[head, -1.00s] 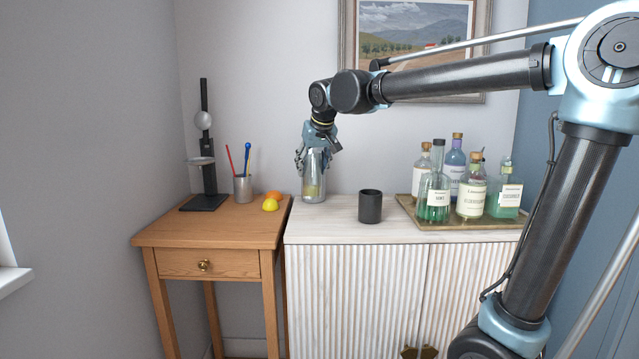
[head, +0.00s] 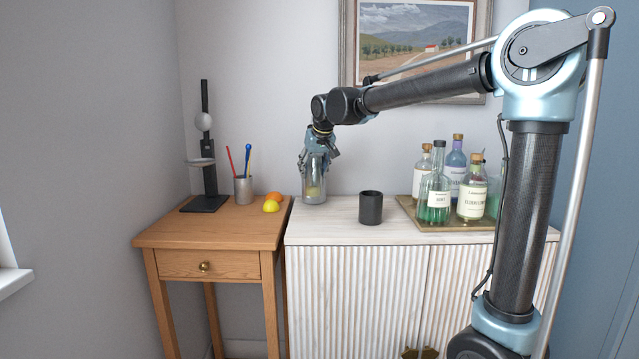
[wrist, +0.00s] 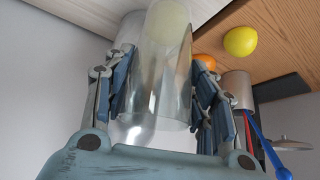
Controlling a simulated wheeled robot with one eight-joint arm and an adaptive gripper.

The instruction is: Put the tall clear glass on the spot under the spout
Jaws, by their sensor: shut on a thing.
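My gripper (head: 316,160) is shut on the tall clear glass (wrist: 160,75), with a finger on each side of it. The glass stands roughly upright at the left back of the white cabinet; I cannot tell whether it touches the top. Its lower end looks pale yellow. A silvery metal cylinder (wrist: 128,32) shows close beside it in the wrist view, and they overlap in the head view. A black stand (head: 205,150) with a pale globe, a small round shelf and a dark base (head: 204,204) stands on the wooden table; no spout is clearly visible.
The wooden table (head: 170,232) also holds a metal cup (head: 243,190) with red and blue sticks, a lemon (head: 271,206) and an orange (head: 275,196). A dark cup (head: 370,208) stands right of my gripper. A tray (head: 452,226) of several bottles is farther right.

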